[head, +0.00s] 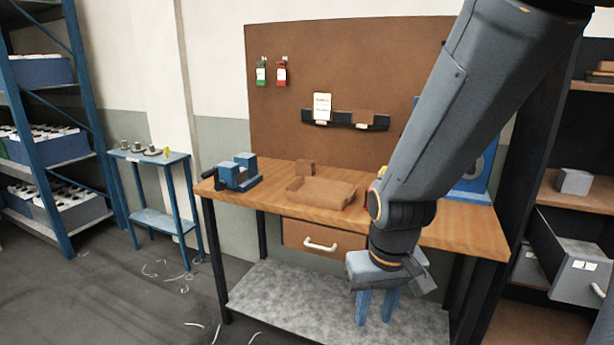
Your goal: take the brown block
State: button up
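Another small brown piece (364,116) sits on the black wall rail (345,121). I cannot tell whether it is a block too. My gripper (374,321) points down in front of the bench, below the level of its top and right of the drawer. Its two blue fingers are apart with nothing seen between them.
A blue vise (238,172) sits at the bench's left end. A drawer with a white handle (320,245) is under the top. Behind my arm, a blue panel (472,175) is partly hidden. A small blue table (150,160) stands left; shelves (575,190) stand right. Bench top left of my arm has free room.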

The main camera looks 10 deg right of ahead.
aim_at(302, 167)
jog(key=z, duration=0.45)
jog(key=k, duration=0.15)
jog(key=u, duration=1.8)
jog(key=i, duration=1.65)
jog(key=z, duration=1.05)
jog(key=i, duration=1.1)
jog(key=z, duration=0.3)
